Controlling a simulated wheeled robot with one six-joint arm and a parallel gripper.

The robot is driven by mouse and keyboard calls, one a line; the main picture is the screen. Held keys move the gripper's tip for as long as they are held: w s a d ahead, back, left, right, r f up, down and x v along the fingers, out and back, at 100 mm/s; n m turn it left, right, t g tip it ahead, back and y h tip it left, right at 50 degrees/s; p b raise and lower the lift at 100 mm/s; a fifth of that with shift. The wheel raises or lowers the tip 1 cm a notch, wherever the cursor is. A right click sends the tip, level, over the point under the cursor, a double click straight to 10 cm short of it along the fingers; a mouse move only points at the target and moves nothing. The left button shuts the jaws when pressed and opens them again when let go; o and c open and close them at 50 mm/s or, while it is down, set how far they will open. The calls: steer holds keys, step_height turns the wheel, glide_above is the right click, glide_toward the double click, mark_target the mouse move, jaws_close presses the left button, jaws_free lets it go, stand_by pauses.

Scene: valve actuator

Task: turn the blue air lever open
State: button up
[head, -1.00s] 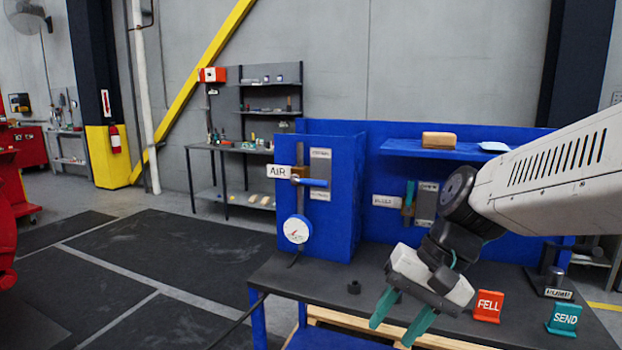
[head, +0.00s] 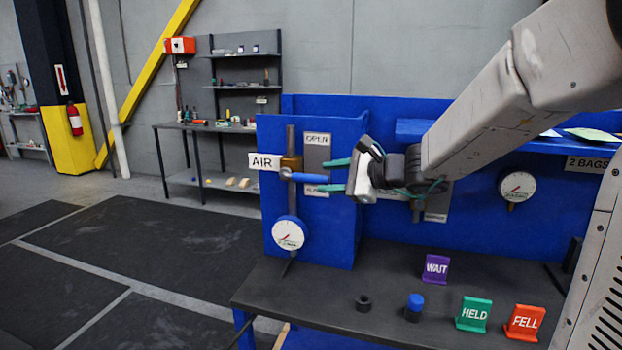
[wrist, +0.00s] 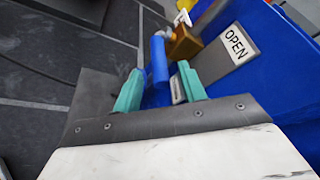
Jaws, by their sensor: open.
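The blue air lever (head: 309,177) sticks out level to the right from a brass valve (head: 291,163) on a vertical pipe, beside the AIR label (head: 265,162). An OPEN plate (head: 317,140) is above the lever, and a second plate below it is partly hidden. My gripper (head: 335,175) points left at the lever's free end, its green fingers open, one above and one below the lever's height. In the wrist view the lever (wrist: 160,60) reaches toward the gap between the open fingers (wrist: 158,88). I cannot tell if either finger touches it.
A pressure gauge (head: 289,233) hangs below the valve. The dark bench (head: 330,275) carries a black ring (head: 363,303), a blue-topped piece (head: 414,303), and WAIT (head: 437,268), HELD (head: 473,314) and FELL (head: 524,322) signs. The blue panel lies close behind my gripper.

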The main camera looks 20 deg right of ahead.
mark_target(303, 177)
steer(key=x, duration=0.5)
jaws_close()
